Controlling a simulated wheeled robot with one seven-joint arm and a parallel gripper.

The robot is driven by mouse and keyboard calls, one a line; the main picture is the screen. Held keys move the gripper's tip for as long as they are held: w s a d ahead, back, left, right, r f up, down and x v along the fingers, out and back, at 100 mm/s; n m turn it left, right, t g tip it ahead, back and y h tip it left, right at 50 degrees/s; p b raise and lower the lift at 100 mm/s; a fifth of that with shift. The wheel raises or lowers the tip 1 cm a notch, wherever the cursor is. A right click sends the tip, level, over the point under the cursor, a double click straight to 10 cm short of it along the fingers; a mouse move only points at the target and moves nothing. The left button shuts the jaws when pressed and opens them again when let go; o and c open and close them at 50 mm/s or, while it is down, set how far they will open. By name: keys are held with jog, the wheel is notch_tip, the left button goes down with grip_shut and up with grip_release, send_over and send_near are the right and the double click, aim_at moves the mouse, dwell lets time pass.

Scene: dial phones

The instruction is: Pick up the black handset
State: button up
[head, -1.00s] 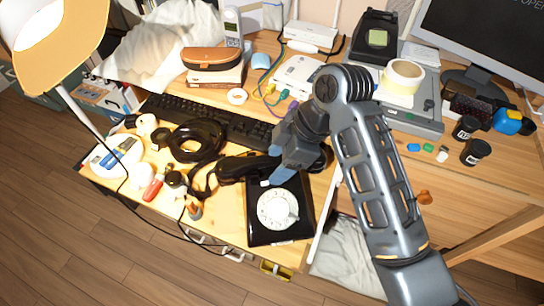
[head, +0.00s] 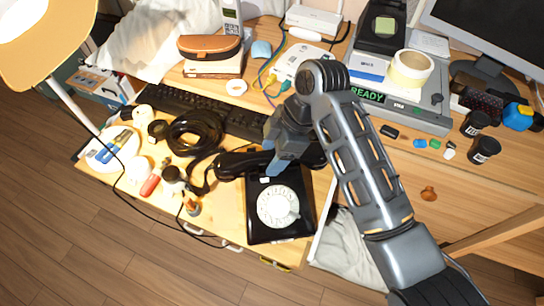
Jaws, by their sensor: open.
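The black handset (head: 236,165) lies across the back of the black dial phone (head: 255,226), which has a round white dial (head: 278,206). My gripper (head: 275,168) is over the middle of the handset, with its bluish fingers pointing down at it. The gripper is open. The fingers and my arm hide part of the handset, and its right end shows only partly behind them. I cannot tell whether the fingers touch the handset.
A black keyboard (head: 167,98) and a coiled black cable (head: 196,136) lie behind and left. A white plate (head: 112,148) and several small items sit at the left. A grey device with a tape roll (head: 412,68) stands at the back right. The table's front edge is close to the phone.

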jog(key=shift+a+f, duration=0.1)
jog(key=shift+f, duration=0.15)
jog(key=shift+c, duration=0.4)
